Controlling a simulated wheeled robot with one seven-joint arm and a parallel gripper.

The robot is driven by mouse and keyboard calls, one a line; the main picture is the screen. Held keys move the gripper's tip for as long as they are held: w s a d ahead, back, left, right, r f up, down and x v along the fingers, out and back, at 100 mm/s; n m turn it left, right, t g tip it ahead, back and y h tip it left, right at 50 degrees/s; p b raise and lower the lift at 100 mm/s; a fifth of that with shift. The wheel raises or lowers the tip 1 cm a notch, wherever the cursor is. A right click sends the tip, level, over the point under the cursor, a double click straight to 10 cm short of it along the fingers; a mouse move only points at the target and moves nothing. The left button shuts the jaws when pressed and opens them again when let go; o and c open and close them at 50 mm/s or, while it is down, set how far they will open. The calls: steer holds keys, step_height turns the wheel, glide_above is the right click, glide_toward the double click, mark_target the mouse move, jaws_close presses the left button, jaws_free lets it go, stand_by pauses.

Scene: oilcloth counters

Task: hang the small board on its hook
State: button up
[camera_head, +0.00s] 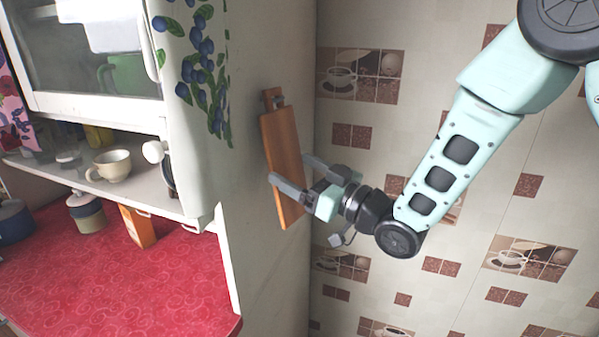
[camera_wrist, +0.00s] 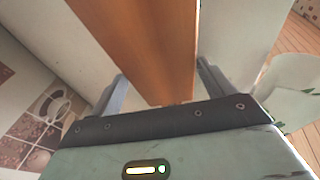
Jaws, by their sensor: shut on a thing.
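The small board (camera_head: 280,150) is a brown wooden plank with a narrower top end, standing nearly upright and slightly tilted against the cabinet's side panel. A small grey hook (camera_head: 279,101) shows at the board's top end; I cannot tell whether it passes through a hole there. My gripper (camera_head: 290,172) is shut on the board's lower half, one finger at each edge. In the wrist view the board (camera_wrist: 145,45) runs up from between the two fingers (camera_wrist: 160,90). The board's top end is outside the wrist view.
The cabinet side panel (camera_head: 262,250) stands directly behind the board. To the left, a shelf holds a cup (camera_head: 110,165), above a red counter (camera_head: 120,280) with a canister (camera_head: 86,211) and an orange box (camera_head: 138,226). The tiled wall (camera_head: 440,300) is at the right.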

steer(key=o, duration=1)
steer(key=shift+d, duration=0.1)
steer(key=shift+s+d+f, duration=0.2)
steer(key=shift+d, duration=0.05)
steer(key=p+v, duration=0.7)
steer(key=v, duration=0.9)
steer(key=shift+s+d+r, duration=0.15)
steer(key=shift+s+d, duration=0.05)
steer(key=shift+d, duration=0.05)
